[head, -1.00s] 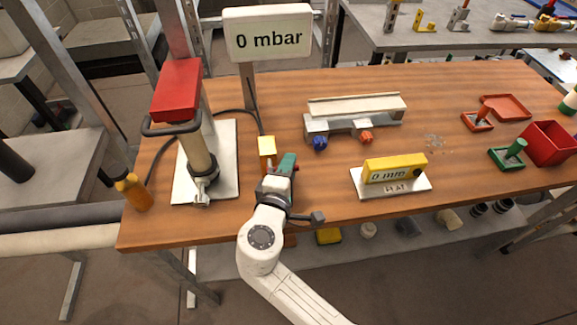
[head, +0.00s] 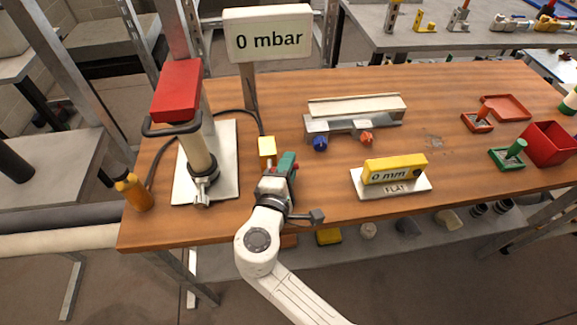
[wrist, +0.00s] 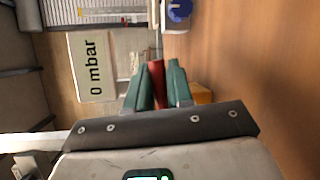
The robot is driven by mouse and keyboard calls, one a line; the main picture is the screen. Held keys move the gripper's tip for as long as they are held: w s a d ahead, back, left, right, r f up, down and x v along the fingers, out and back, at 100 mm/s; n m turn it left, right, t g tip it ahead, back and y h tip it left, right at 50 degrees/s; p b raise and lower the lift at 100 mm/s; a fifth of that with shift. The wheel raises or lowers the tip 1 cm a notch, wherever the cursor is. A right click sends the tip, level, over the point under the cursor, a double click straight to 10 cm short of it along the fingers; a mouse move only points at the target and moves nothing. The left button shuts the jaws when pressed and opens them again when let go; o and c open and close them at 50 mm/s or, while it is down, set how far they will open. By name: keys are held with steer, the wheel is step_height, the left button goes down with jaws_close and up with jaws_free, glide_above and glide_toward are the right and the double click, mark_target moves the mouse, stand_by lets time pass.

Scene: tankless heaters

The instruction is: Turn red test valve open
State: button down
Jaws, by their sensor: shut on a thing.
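My gripper (head: 287,163) has green fingers and reaches over the wooden table near its front edge, just right of a yellow block (head: 267,146). In the wrist view, the fingers are closed on a red piece (wrist: 158,82), which looks like the red test valve's handle. Most of the valve is hidden by my gripper, so its turn angle cannot be told. The display sign (head: 268,36) reads 0 mbar; it also shows in the wrist view (wrist: 92,66).
A red-topped pump (head: 176,90) stands on a white plate to the left, with an orange bottle (head: 132,192) beside it. A metal fixture with a blue knob (head: 320,143) and orange knob (head: 366,138) is behind.

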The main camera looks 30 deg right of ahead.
steer(key=n, duration=0.2)
steer(key=r+n+t+h, duration=0.1)
steer(key=shift+a+r+n, duration=0.15)
steer(key=shift+a+n, duration=0.05)
steer(key=shift+n, duration=0.2)
steer(key=n, duration=0.1)
steer(key=n+t, duration=0.1)
steer(key=r+n+h, duration=0.1)
steer(key=shift+w+a+n+t, duration=0.2)
steer(key=shift+a+n+t, duration=0.1)
steer(key=shift+a+n, duration=0.1)
steer(key=n, duration=0.1)
steer(key=n+t, duration=0.1)
steer(key=a+n+t, duration=0.1)
steer(key=n, duration=0.1)
steer(key=shift+w+r+b, duration=0.15)
steer(key=shift+r+b, duration=0.2)
steer(key=shift+w+a+r+n+t+y, duration=0.1)
steer(key=shift+a+n+t+y, duration=0.2)
steer(key=shift+n, duration=0.65)
steer(key=shift+w+a+r+n+t+y, duration=0.1)
steer(key=shift+a+n+t+y, duration=0.25)
steer(key=shift+n, duration=0.55)
steer(key=shift+a+n+t+y, duration=0.15)
steer(key=shift+n+t, duration=0.3)
steer(key=shift+n, duration=0.5)
steer(key=c, duration=1.1)
jaws_free()
